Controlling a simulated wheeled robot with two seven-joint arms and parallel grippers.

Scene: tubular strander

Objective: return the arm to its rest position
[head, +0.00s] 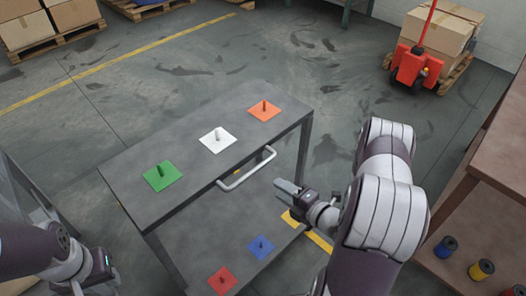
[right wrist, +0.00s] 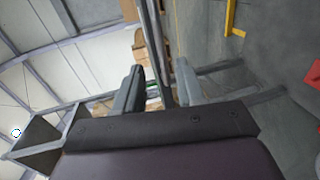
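My right arm comes in from the right in the head view. Its gripper (head: 287,187) hangs in the air just right of the grey cart (head: 226,116), near the cart's handle (head: 246,170). In the right wrist view the two fingers of this right gripper (right wrist: 158,88) stand apart with nothing between them. My left gripper (head: 98,268) is low at the left edge of the head view, beside the cart's near left side. Its fingers are too unclear there to tell whether they are open.
The cart's top has green (head: 162,176), white (head: 217,140) and orange (head: 264,111) pegged plates; its lower shelf has red (head: 222,280), blue (head: 261,247) and yellow (head: 291,217) ones. Several spools (head: 446,247) sit on a brown rack at right. A red pallet jack (head: 416,66) stands behind.

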